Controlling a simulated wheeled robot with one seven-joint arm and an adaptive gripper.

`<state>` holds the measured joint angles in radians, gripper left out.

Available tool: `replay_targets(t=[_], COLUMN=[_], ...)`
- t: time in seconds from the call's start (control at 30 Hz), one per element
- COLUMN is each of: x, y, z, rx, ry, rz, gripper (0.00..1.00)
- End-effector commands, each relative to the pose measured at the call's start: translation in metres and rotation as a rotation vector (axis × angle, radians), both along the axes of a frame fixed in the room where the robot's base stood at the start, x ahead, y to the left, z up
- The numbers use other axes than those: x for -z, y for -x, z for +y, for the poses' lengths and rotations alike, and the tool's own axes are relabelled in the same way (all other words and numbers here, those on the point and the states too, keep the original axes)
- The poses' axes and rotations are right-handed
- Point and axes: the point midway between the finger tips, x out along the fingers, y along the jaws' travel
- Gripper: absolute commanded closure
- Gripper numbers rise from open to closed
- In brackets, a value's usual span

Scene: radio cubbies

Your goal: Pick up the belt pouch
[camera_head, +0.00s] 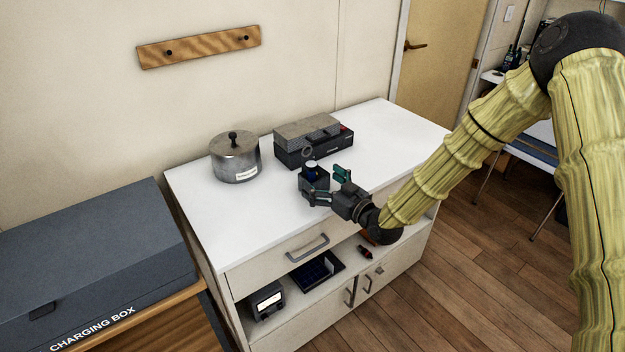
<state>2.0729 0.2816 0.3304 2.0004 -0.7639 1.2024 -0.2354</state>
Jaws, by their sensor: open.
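A small dark item (309,184) that looks like the belt pouch stands on the white cabinet top, with a pale round top and a bit of blue showing. My gripper (322,181) is open and reaches in from the right at low height. Its two green-tipped fingers are on the near-left and far-right sides of the dark item. I cannot tell whether they touch it. Part of the item is hidden by the fingers.
A black case with a grey box (307,131) on top stands close behind. A lidded metal pot (235,158) is at the left. The white cabinet top (262,218) is clear in front. A charging box (85,250) stands at the far left.

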Motion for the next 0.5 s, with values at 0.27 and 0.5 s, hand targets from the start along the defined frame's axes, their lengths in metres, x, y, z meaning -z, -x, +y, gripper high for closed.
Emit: replay_targets(t=[0.27,0.5], x=[0.0,0.0], y=[-0.018,-0.018], z=[0.015,0.015], rx=[0.0,0.0], ry=[0.0,0.001], rz=[0.0,0.001], gripper=[0.09,0.13])
